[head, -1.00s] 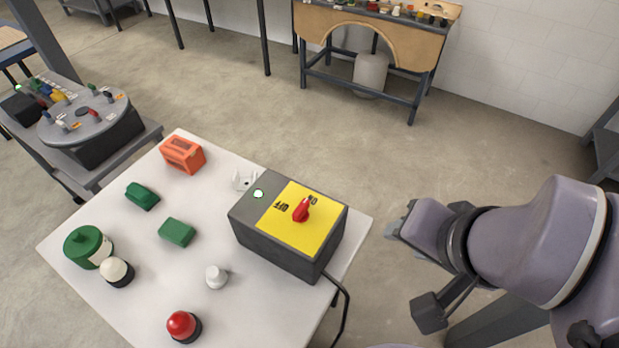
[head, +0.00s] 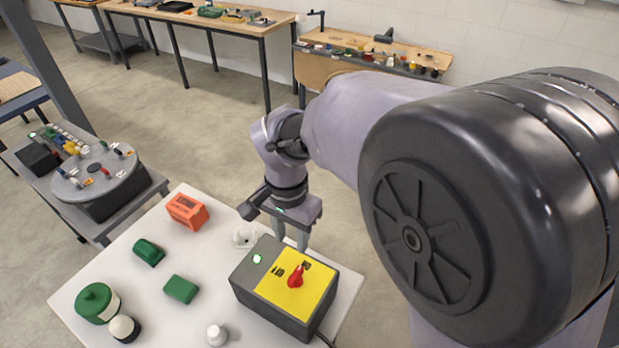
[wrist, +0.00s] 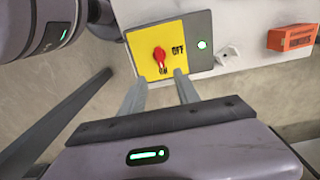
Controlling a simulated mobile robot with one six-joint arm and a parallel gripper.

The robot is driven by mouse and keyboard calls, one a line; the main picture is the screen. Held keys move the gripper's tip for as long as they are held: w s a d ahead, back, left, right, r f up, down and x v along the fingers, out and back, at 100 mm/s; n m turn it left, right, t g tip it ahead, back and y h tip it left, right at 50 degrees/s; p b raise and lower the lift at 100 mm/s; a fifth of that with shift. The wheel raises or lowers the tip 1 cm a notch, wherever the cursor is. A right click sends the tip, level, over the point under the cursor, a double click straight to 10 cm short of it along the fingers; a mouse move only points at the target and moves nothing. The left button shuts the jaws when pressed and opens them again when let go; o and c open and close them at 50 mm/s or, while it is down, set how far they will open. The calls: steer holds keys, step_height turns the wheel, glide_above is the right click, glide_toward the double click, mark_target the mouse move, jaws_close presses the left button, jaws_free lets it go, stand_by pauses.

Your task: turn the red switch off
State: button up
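The red switch (head: 295,276) is a rotary knob on the yellow plate (head: 318,291) of a dark grey box (head: 257,287) on the white table. A small lamp (head: 257,259) on the box glows green-white. In the wrist view, the red knob (wrist: 159,56) points toward the ON label (wrist: 163,71), and the OFF label (wrist: 178,50) is to its right. My gripper (head: 291,246) hangs pointing down at the far edge of the box. In the wrist view its two fingers (wrist: 160,92) are apart, with nothing between them, short of the knob.
An orange block (head: 187,210), two green blocks (head: 181,289), a green container (head: 97,303) and a white knob-like piece (head: 217,335) stand on the white table (head: 225,219). A white fitting (head: 243,236) sits behind the box. A round-topped station (head: 95,175) stands at left.

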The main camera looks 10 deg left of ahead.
mark_target(295, 275)
step_height(295, 275, down, 16)
steer(key=b, duration=0.4)
steer(key=shift+r, duration=0.1)
jaws_close()
